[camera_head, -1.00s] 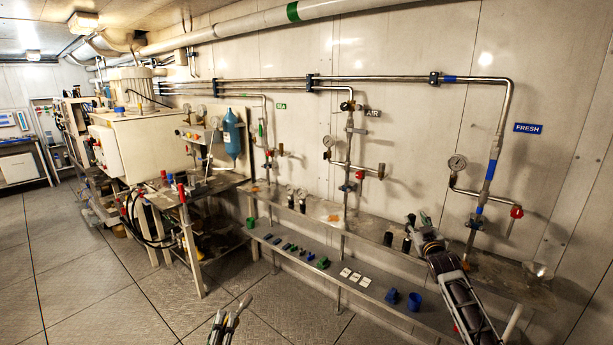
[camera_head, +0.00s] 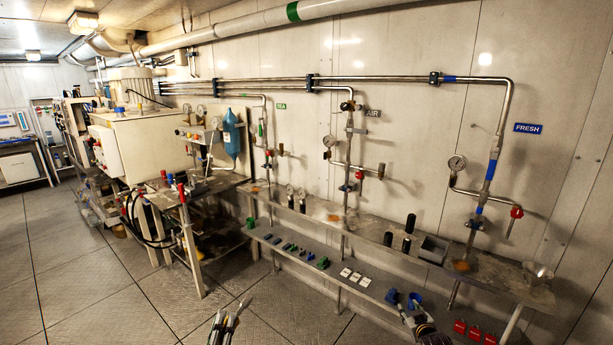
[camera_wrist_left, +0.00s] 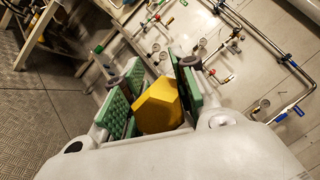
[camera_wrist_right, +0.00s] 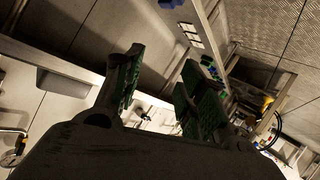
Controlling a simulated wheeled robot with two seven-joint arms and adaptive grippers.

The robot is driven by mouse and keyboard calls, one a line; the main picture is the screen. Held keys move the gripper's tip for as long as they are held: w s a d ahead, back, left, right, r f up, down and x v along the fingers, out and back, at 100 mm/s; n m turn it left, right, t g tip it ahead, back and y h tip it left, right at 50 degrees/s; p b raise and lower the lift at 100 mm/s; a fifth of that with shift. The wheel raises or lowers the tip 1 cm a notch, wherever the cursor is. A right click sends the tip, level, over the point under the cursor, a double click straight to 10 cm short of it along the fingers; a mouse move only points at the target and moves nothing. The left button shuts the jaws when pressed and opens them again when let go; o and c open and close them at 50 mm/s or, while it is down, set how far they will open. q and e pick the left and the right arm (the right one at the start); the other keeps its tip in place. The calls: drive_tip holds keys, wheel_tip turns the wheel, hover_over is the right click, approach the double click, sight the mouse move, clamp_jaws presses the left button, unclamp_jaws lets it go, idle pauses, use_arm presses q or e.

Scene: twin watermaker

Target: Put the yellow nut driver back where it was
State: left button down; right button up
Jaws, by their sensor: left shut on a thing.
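My left gripper (camera_head: 228,320) is at the bottom of the head view, in front of the floor and away from the shelves. In the left wrist view its green-padded fingers (camera_wrist_left: 152,98) are shut on a yellow faceted piece (camera_wrist_left: 160,105), which I take for the yellow nut driver's handle. The rest of the driver is hidden. My right gripper (camera_head: 412,314) is low at the lower shelf's front edge, by the blue cups. In the right wrist view its fingers (camera_wrist_right: 158,92) stand apart with nothing between them.
The lower shelf (camera_head: 365,297) bears small blue and green parts, white cards (camera_head: 355,277), blue cups (camera_head: 414,299) and red blocks (camera_head: 473,331). Floor at left is open.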

drive_tip(key=s+a+f+g, duration=0.3)
drive_tip(key=s+f+g, duration=0.3)
drive_tip(key=s+f, duration=2.2)
drive_tip(key=s+a+f+g, duration=0.1)
drive_tip(key=s+f, duration=0.4)
drive_tip(key=s, duration=0.7)
drive_tip(key=s+a+f+g, duration=0.1)
drive_tip(key=s+f+g, duration=0.2)
drive_tip(key=s, duration=0.9)
drive_tip(key=s+f+g, duration=0.1)
drive_tip(key=s+f, duration=0.6)
drive_tip(key=s, duration=0.5)
drive_tip(key=shift+s+a+g, duration=0.2)
drive_tip(key=shift+a+g, duration=0.2)
